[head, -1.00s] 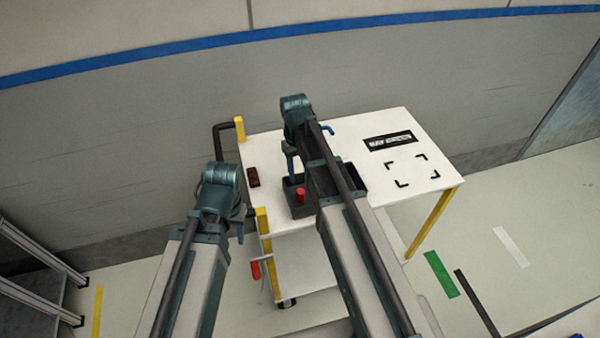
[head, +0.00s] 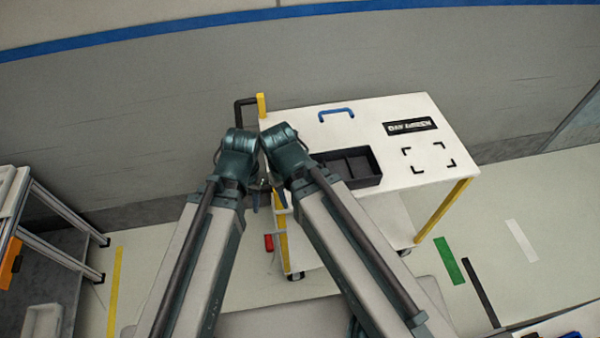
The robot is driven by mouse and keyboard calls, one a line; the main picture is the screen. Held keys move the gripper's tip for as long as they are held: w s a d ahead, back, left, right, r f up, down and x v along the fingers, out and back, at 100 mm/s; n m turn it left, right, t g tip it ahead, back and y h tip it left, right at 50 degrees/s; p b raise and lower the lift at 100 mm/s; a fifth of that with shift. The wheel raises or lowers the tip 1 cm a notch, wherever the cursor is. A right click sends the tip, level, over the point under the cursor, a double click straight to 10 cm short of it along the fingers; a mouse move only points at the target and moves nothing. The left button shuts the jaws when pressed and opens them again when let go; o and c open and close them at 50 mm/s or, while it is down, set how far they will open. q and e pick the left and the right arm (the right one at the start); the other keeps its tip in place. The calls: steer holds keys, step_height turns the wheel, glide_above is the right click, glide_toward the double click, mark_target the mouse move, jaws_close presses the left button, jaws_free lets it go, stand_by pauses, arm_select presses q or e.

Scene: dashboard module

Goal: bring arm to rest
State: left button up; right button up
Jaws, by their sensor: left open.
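Both my arms reach forward from the bottom of the head view, and their wrists sit close together at the near left corner of the white cart (head: 385,112). My left gripper (head: 266,198) hangs below its wrist beside the cart's left end, open, with nothing seen between its fingers. My right gripper is mostly hidden under its own wrist and arm, so its jaws cannot be made out. The black divided tray (head: 365,182) lies on the cart top just right of my right wrist; its visible part looks empty.
A blue handle (head: 336,111) and a black label (head: 409,126) are on the cart top, with clear space around the corner marks. A red item (head: 268,242) shows at the cart's left side. A metal-framed rack (head: 60,215) stands at far left. Floor at right is mostly open.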

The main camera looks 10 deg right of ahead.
step_height(320, 180, down, 3)
steer(key=b, duration=0.2)
steer(key=shift+r+b, duration=0.1)
steer(key=shift+b, duration=0.3)
steer(key=shift+w+a, duration=0.1)
steer(key=shift+a, duration=0.05)
